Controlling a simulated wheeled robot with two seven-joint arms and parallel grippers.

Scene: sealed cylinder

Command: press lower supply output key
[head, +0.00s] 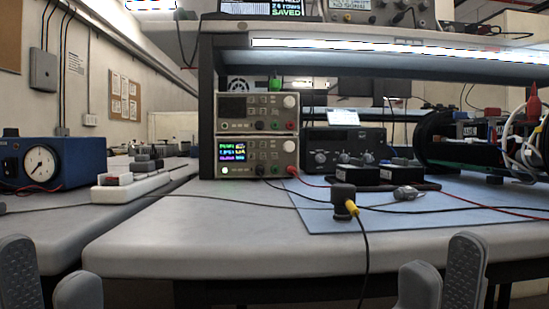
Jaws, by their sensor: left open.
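Two bench power supplies are stacked on the grey bench beside the shelf post. The lower supply (257,157) has a lit screen (232,152) with coloured readouts, a white knob (290,146) at right and several small keys and sockets along its bottom edge. A bright round spot (225,170) shows at its lower left. The key labels are too small to read. The upper supply (257,113) has a dark screen. My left gripper (49,264) is open and empty at the bottom left. My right gripper (443,262) is open and empty at the bottom right. Both are well short of the supplies.
Cables run from the lower supply across the blue mat (440,208). A dark cylindrical piece (343,198) with a yellow plug stands near the front edge. A blue gauge box (42,163) and a power strip (130,187) are at left.

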